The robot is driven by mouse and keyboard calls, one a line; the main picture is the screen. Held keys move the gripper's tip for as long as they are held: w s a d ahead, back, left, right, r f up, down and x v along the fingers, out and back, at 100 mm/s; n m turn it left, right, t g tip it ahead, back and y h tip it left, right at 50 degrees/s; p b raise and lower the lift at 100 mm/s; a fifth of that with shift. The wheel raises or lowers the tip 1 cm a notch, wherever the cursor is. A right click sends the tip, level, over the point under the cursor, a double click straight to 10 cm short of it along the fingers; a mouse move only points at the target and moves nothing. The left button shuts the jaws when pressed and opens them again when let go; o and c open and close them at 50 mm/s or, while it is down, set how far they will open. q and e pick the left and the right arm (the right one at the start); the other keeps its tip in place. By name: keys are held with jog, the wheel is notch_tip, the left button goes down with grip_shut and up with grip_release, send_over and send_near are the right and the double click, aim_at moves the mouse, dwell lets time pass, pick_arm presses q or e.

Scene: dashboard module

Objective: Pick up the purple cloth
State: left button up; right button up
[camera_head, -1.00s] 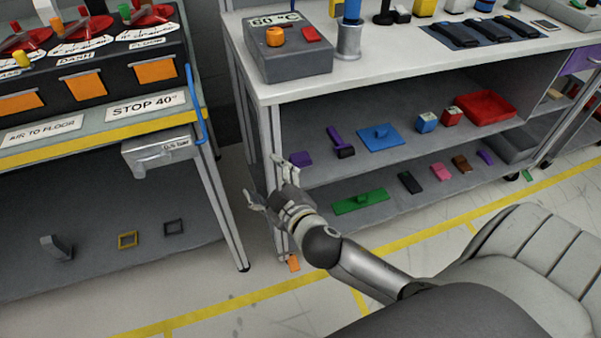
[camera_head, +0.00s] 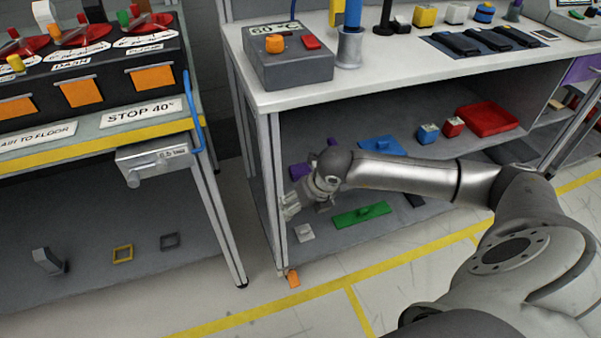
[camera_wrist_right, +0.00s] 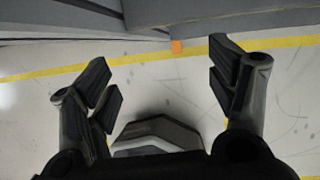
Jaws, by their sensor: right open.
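A small purple piece (camera_head: 298,171), which looks like the cloth, lies on the middle shelf of the workbench near its left end. My right forearm and wrist partly cover the area beside it. My right gripper (camera_head: 298,219) is below and in front of that piece, over the left end of the lower shelf. In the right wrist view the gripper (camera_wrist_right: 160,70) has its fingers spread wide with nothing between them. The purple piece does not show in that view. My left gripper is not in view.
The shelves hold a blue plate (camera_head: 381,146), a red tray (camera_head: 488,119) and a green plate (camera_head: 362,215). The bench's front left leg (camera_head: 273,195) stands close to my right gripper. An orange piece (camera_head: 293,278) is at its foot. The floor in front is clear.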

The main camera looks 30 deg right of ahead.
aim_at(300, 168)
jog(key=shift+h, duration=0.9)
jog(key=w+d, duration=0.3)
jog(key=w, duration=0.1)
jog(key=w+d, duration=0.2)
jog(key=shift+w+d+r, duration=0.1)
jog(key=shift+d+r, duration=0.15)
jog(key=shift+d, duration=0.05)
jog(key=shift+w+d+b, duration=0.2)
jog(key=shift+w, duration=0.7)
jog(key=shift+w+d+b, duration=0.15)
jog(key=shift+w+d, duration=0.05)
jog(key=shift+w, duration=0.7)
jog(key=shift+w+d+b, duration=0.2)
jog(key=shift+w, duration=0.7)
jog(key=shift+w+d+f, duration=0.1)
jog(key=shift+w+f, duration=0.15)
jog(key=shift+w, duration=0.05)
jog(key=shift+w+f, duration=0.1)
jog(key=shift+f, duration=0.2)
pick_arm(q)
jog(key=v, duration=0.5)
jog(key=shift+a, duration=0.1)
pick_arm(e)
jog(key=c, duration=1)
